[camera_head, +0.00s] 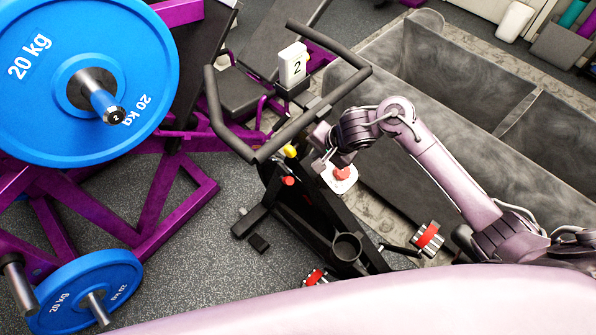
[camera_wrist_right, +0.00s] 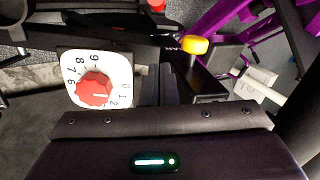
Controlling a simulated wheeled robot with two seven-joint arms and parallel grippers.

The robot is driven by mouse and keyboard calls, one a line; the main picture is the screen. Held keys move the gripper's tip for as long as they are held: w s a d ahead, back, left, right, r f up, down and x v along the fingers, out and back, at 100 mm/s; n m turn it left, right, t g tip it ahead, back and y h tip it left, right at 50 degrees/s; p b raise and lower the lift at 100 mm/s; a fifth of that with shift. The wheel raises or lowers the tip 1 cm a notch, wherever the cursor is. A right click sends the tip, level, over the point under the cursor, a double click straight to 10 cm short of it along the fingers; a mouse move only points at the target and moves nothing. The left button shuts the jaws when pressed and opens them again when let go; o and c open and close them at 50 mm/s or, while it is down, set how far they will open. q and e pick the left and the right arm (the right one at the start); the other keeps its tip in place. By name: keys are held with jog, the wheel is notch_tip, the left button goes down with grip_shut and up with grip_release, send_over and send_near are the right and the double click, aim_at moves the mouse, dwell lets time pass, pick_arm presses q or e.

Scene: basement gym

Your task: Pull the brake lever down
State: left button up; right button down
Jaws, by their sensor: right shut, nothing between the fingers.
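The exercise bike (camera_head: 318,225) stands in the middle of the head view, below its black handlebar. A yellow-tipped lever (camera_head: 290,151) sits on its frame just under the handlebar; its yellow tip also shows in the right wrist view (camera_wrist_right: 194,46). I cannot tell for sure that this is the brake lever. A white dial with a red knob (camera_head: 341,174) is close by and shows at left in the wrist view (camera_wrist_right: 94,89). My right gripper (camera_head: 320,162) is shut and empty, beside the dial and to the right of the yellow tip. My left gripper is not in view.
A red knob (camera_head: 288,181) is lower on the frame. A purple rack (camera_head: 150,205) with blue plates (camera_head: 45,60) stands left. Grey bins (camera_head: 470,65) stand behind right.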

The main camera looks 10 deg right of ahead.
aim_at(287, 182)
jog(key=a+f+b, duration=0.1)
jog(key=a+f, duration=0.4)
jog(key=f, duration=0.2)
jog(key=shift+w+f, duration=0.15)
jog(key=shift+a, duration=0.15)
